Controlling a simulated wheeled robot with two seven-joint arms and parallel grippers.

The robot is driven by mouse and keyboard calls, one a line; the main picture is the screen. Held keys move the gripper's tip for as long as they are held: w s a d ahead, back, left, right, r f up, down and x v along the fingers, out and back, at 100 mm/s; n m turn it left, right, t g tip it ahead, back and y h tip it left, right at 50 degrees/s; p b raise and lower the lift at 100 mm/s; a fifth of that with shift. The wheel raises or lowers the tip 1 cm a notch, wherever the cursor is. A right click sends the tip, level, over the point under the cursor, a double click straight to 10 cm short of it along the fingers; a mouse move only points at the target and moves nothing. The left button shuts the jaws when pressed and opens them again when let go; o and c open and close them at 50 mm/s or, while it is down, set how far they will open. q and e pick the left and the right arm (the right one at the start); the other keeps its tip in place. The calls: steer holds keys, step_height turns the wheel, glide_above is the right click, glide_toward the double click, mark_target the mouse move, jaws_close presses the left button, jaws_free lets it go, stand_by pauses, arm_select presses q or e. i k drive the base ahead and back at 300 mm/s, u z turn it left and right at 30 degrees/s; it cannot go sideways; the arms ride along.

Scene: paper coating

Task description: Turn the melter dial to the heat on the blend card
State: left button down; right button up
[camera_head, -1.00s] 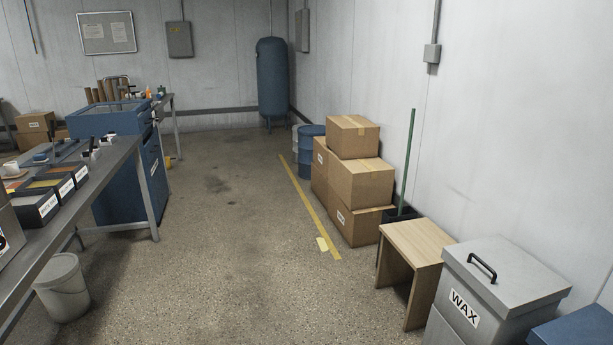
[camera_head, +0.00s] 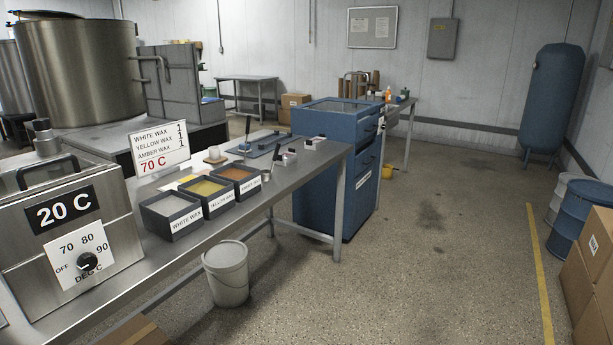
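The metal melter (camera_head: 35,285) stands at the left end of the steel bench, with a black handle on top. Its display (camera_head: 64,209) reads 20 C. Below it is a white dial plate marked OFF, 70, 80, 90 and DEG C, with a round black dial (camera_head: 87,262) at its middle. The dial's pointer is too small to read surely. The blend card (camera_head: 159,148) stands on the bench behind the wax bins and lists white, yellow and amber wax, each with 1, and 70 C in red. Neither of my grippers is in view.
Bins of white wax (camera_head: 171,217), yellow wax (camera_head: 207,196) and amber wax (camera_head: 238,180) sit on the bench right of the melter. A white bucket (camera_head: 226,274) stands on the floor by the bench. The floor to the right is clear up to the boxes (camera_head: 596,250).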

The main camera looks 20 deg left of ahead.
mark_target(87, 262)
steer(key=u, duration=0.85)
steer(key=i, duration=0.8)
steer(key=z, duration=0.8)
steer(key=k, duration=1.05)
steer(key=u, duration=1.55)
